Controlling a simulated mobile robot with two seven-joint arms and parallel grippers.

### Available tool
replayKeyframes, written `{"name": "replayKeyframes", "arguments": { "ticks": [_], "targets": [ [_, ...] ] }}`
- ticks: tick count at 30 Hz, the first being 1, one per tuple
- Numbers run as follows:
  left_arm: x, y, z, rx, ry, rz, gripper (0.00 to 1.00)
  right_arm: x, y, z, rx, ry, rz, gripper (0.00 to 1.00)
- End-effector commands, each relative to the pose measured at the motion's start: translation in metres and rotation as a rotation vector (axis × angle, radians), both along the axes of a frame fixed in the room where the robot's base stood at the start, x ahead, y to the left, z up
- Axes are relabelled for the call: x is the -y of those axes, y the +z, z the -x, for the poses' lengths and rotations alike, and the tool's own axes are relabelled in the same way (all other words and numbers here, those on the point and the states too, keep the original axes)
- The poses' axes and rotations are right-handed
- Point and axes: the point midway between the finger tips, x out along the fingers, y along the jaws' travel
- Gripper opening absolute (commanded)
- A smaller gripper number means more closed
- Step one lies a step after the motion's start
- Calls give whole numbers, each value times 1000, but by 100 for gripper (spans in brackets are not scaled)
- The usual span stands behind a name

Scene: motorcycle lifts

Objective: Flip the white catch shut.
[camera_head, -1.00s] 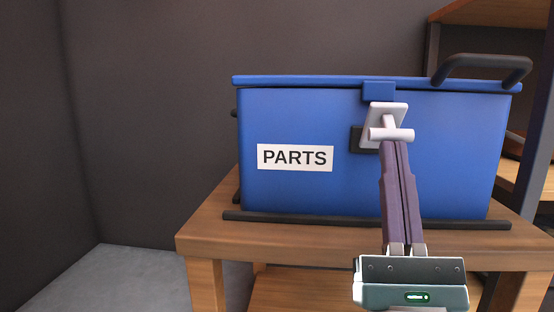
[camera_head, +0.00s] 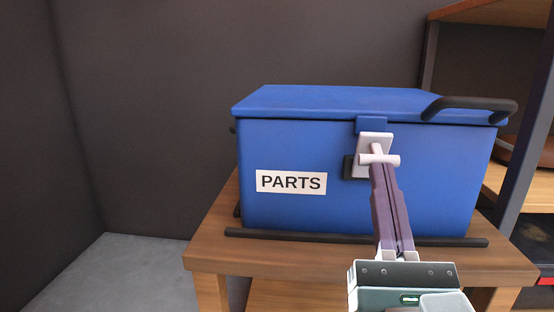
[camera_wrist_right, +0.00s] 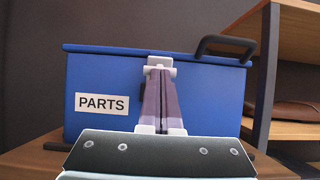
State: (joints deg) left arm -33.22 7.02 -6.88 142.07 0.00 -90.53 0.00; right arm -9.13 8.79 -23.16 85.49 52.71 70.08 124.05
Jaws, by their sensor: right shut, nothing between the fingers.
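The white catch (camera_head: 375,142) is on the front of the blue parts box (camera_head: 280,150), just under a blue tab at the lid's edge. It has a plate and a T-shaped handle, and it also shows in the right wrist view (camera_wrist_right: 159,62). My right gripper (camera_head: 380,168) is shut and empty, with its dark purple fingers pointing up at the handle. Its fingertips are at the handle's lower edge; I cannot tell whether they touch it. The fingers hide part of the box front below the catch. The lid looks down on the box. My left gripper is not in view.
The box stands on a wooden table (camera_head: 215,255), behind a dark rail (camera_head: 270,235). A black handle (camera_head: 470,106) sticks up at the lid's right. A shelf unit (camera_head: 522,120) stands at the right. The floor at left is clear.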

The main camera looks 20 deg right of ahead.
Motion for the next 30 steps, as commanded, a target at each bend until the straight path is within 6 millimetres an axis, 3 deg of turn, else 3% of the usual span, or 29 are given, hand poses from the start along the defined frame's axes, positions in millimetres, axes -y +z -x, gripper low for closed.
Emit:
{"name": "replayKeyframes", "arguments": {
  "ticks": [1,9,30],
  "targets": [
    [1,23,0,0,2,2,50,0,15,0,-35,-1,-23,0],
    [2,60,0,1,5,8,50,3,24,-5,-198,-2,-124,0],
    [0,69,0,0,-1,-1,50,7,28,-11,-225,-1,-137,0]
  ]
}}
